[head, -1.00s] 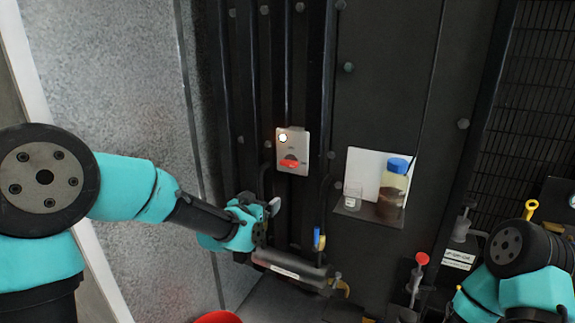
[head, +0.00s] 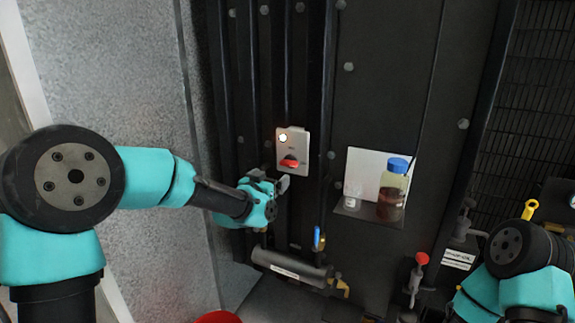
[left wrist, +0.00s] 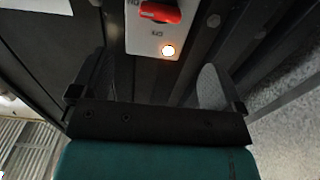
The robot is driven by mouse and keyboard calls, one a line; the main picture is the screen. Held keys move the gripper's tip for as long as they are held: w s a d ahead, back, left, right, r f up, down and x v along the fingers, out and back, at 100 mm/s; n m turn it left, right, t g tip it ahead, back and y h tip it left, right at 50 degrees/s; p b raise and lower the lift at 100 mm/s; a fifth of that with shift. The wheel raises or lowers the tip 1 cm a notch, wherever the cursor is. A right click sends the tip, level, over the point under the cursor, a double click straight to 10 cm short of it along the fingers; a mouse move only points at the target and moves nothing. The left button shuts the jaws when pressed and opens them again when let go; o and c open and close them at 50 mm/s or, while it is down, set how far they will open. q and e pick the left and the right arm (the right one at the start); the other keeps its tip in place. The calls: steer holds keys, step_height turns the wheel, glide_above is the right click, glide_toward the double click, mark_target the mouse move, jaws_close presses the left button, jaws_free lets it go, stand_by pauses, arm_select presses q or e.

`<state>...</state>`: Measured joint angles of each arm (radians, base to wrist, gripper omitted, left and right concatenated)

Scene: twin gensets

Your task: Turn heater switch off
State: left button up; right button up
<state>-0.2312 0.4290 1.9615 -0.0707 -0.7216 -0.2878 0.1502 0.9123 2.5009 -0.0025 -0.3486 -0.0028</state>
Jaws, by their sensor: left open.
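The heater switch is a red handle (head: 289,162) on a light grey plate (head: 300,140) on the dark cabinet wall. A lamp (head: 283,138) on the plate glows. In the left wrist view the red handle (left wrist: 160,12) lies across the plate (left wrist: 148,40), with the lit lamp (left wrist: 168,50) beside it. My left gripper (head: 281,184) is open and empty, just below the plate. Its fingers (left wrist: 155,85) are spread apart in the left wrist view, with the handle ahead of them and not touched. My right arm shows at the lower right, but its gripper is out of view.
A small shelf (head: 368,213) right of the switch holds a blue-capped bottle (head: 393,190) and a small clear jar (head: 352,195). A dark cylinder (head: 290,268), a blue-handled valve (head: 317,238) and a red-knobbed lever (head: 421,259) sit lower down. Vertical ribs (head: 318,100) run along the wall.

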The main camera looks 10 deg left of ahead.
mark_target(287, 164)
arm_select(q)
steer(key=x, duration=1.2)
steer(key=c, duration=0.9)
